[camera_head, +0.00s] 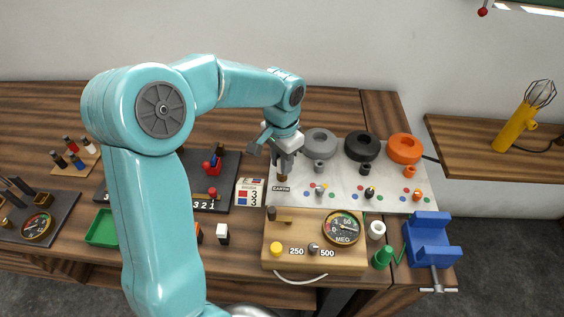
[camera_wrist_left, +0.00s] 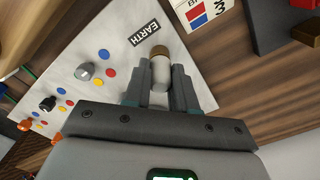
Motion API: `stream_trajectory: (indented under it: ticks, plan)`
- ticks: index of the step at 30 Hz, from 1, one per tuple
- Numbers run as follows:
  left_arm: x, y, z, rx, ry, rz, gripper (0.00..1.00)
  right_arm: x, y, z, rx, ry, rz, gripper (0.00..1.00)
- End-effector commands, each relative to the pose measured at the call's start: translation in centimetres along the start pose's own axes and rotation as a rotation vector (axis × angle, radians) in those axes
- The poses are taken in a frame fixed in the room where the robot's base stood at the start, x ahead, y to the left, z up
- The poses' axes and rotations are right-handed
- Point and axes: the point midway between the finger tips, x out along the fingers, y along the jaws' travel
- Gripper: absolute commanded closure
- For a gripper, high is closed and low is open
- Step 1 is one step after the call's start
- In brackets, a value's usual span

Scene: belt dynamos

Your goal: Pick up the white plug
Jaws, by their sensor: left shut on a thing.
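My left gripper (camera_head: 284,168) reaches down over the panel beside the EARTH label. In the left wrist view its fingers (camera_wrist_left: 161,92) are closed on the sides of a pale cylinder (camera_wrist_left: 161,73) with a brass end (camera_wrist_left: 159,51). The brass end also shows below the fingers in the head view (camera_head: 283,180). Whether this cylinder is a white plug, and whether it touches the panel, I cannot tell. A small white-topped piece (camera_head: 89,145) stands in the wooden rack at the left. A white block with a dark part (camera_head: 222,234) stands on the table. My right gripper is not in view.
The pale panel (camera_head: 330,200) carries several coloured dots and knobs, with grey (camera_head: 320,141), black (camera_head: 361,145) and orange (camera_head: 405,147) rings behind. A wooden meter box (camera_head: 300,265) stands in front. A blue vise (camera_head: 430,242) is at the right, a green tray (camera_head: 102,229) at the left.

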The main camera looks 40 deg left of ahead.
Motion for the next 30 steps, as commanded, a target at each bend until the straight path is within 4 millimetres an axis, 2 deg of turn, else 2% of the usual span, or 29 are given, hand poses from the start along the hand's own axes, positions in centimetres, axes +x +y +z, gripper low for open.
stream_trajectory:
  ticks: [5, 15, 21, 25, 30]
  plan:
    - [-2.6, 0.0, -0.1, -0.001, 0.005, -0.001, 1.0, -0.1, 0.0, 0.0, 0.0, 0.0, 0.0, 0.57]
    - [-11.6, 0.0, -0.1, 0.001, 0.008, -0.001, 1.0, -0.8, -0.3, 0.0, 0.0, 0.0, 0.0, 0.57]
    - [-16.1, 0.0, -0.1, 0.0, 0.005, -0.001, 1.0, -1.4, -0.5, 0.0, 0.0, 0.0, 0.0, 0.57]
    - [-18.0, 0.0, 0.0, 0.0, 0.003, 0.0, 1.0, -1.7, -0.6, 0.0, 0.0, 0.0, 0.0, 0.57]
    - [-19.2, 0.0, 0.0, 0.001, 0.002, 0.0, 1.0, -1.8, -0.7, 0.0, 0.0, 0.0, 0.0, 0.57]
